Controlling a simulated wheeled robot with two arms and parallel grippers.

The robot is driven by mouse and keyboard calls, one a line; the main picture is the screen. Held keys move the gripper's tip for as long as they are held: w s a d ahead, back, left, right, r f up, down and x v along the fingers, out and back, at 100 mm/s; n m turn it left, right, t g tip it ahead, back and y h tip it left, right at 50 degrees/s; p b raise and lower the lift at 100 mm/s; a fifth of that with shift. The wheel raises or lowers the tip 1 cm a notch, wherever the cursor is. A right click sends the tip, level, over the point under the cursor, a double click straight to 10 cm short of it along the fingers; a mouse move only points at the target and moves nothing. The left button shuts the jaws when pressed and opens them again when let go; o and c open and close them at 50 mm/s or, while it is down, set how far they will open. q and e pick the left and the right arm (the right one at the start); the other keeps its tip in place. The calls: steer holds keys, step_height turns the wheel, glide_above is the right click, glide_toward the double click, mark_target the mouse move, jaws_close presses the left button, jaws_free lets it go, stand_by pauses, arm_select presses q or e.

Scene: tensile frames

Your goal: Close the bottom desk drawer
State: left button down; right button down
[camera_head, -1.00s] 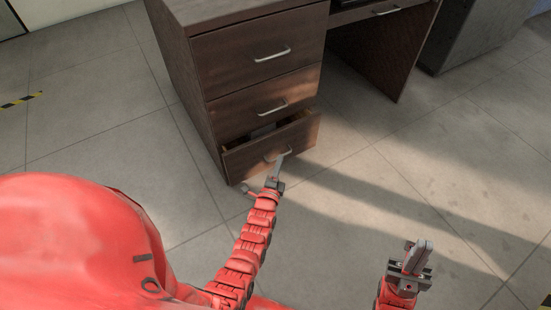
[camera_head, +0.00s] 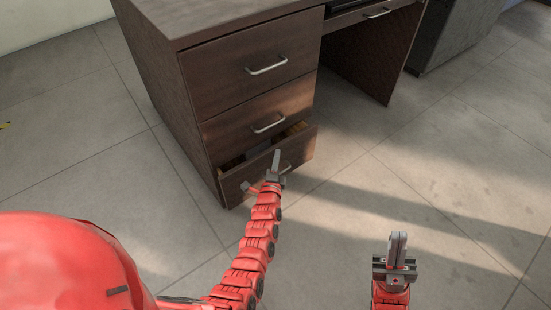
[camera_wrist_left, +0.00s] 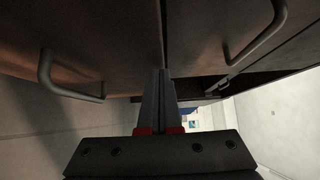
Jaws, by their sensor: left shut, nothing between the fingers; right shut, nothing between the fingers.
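The bottom desk drawer (camera_head: 300,157) is dark brown wood with a metal handle and stands partly open, its inside showing as a narrow gap along the top. My left gripper (camera_head: 276,158) is shut and empty, with its fingertips in front of the bottom drawer's face, overlapping it near the handle. I cannot tell whether they touch. In the left wrist view my left gripper (camera_wrist_left: 160,88) points at the dark drawer fronts, with a handle (camera_wrist_left: 68,82) to the left and another (camera_wrist_left: 256,38) to the upper right. My right gripper (camera_head: 397,248) is shut and empty above the floor, away from the desk.
Above it, the middle drawer (camera_head: 235,128) and top drawer (camera_head: 225,70) look closed. The desk's kneehole lies to the right, with a grey cabinet (camera_head: 455,35) beyond. The tiled floor (camera_head: 400,170) in front is clear.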

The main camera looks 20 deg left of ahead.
arm_select(q)
steer(key=shift+w+a+p, duration=0.8)
steer(key=shift+a+p, duration=0.25)
steer(key=shift+p, duration=0.15)
